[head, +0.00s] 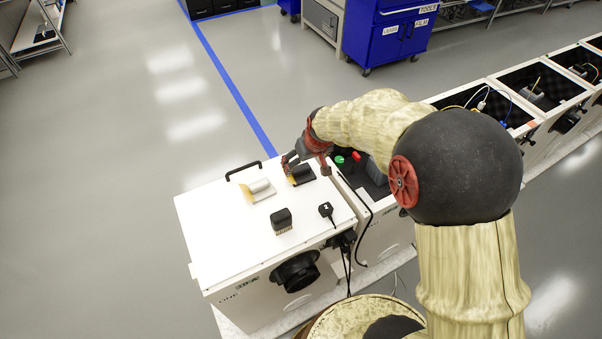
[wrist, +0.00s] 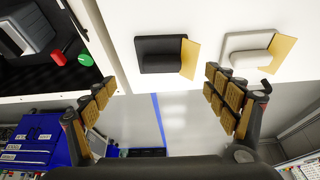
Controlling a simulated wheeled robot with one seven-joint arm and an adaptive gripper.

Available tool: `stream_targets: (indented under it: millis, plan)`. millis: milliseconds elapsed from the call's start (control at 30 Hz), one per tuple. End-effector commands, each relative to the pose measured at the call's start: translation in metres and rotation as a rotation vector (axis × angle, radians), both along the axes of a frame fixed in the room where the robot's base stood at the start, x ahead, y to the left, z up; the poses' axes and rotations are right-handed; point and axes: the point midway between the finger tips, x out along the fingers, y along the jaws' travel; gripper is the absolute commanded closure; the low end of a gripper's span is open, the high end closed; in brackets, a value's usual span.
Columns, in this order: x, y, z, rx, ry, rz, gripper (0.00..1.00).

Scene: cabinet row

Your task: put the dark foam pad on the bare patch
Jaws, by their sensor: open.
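The dark foam pad (wrist: 160,55) lies on the white cabinet top (head: 218,225), with a tan flap or patch (wrist: 190,58) showing at its right side in the wrist view. In the head view the dark pad (head: 303,173) is near the top's far right corner, partly behind my gripper. A similar white pad (wrist: 247,63) with its own tan piece (wrist: 282,50) lies beside it. I cannot tell for sure which area is the bare patch. My gripper (wrist: 160,80) is open and empty, its fingers apart near the dark pad, not visibly touching it.
A black handle (head: 243,170) stands at the top's far edge. A black block (head: 281,220) and a small black cabled piece (head: 326,210) are nearer the front. An open compartment (wrist: 45,45) with red and green knobs adjoins the top. The top's left part is clear.

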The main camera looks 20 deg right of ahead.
Motion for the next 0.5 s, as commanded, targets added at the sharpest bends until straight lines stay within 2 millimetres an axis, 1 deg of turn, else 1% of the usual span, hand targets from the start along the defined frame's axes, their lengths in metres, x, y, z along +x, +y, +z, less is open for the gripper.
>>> stream_targets:
  millis: [33,267,500]
  plan:
    - [0.001,0.0,-0.009,0.001,0.003,0.0,0.14]
    - [0.008,0.002,-0.024,0.0,0.001,0.0,0.14]
    - [0.02,0.006,-0.057,0.001,0.003,0.0,0.14]
